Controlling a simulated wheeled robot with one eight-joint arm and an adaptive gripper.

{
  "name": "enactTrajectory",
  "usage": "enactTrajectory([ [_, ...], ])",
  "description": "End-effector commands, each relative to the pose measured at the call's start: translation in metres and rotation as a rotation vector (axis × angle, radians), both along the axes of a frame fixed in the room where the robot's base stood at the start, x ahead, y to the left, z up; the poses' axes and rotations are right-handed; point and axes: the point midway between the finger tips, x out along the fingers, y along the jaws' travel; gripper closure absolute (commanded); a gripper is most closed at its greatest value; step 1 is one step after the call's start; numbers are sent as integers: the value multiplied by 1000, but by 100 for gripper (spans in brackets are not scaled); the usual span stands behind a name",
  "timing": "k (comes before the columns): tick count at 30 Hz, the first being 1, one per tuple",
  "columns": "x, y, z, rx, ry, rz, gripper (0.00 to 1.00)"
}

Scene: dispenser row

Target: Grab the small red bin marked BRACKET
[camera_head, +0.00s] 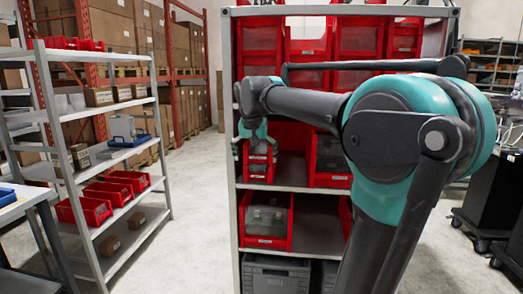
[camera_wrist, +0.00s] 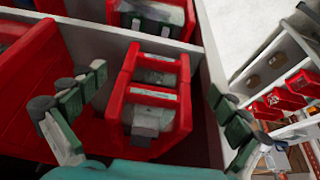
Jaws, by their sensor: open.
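A small red bin (camera_head: 258,170) stands on the middle shelf of the rack, at its left end. In the wrist view the small red bin (camera_wrist: 153,97) is in the centre, with pale label strips and grey contents; I cannot read its marking. It may be two bins stacked. My gripper (camera_head: 255,149) is at the front of this bin. In the wrist view my gripper (camera_wrist: 156,82) is open, one finger on each side of the bin, with gaps between. The fingers do not hold it.
Larger red bins stand beside it (camera_head: 330,162) and on the shelf below (camera_head: 266,220). A white rack upright (camera_wrist: 212,80) runs close to my right finger in the wrist view. Another shelf unit (camera_head: 85,235) with red bins stands at left, across clear floor.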

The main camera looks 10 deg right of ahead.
Motion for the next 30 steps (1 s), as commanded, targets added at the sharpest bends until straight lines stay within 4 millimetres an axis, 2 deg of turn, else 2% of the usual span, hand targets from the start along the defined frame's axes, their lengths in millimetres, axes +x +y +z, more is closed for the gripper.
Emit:
enactTrajectory([
  [7,17,-6,0,-1,0,0,0],
  [15,55,-18,-1,0,0,-1,0],
  [19,57,-18,-10,1,0,0,0],
  [26,58,-19,-12,0,0,1,0],
  [30,57,-18,-12,0,0,1,15],
])
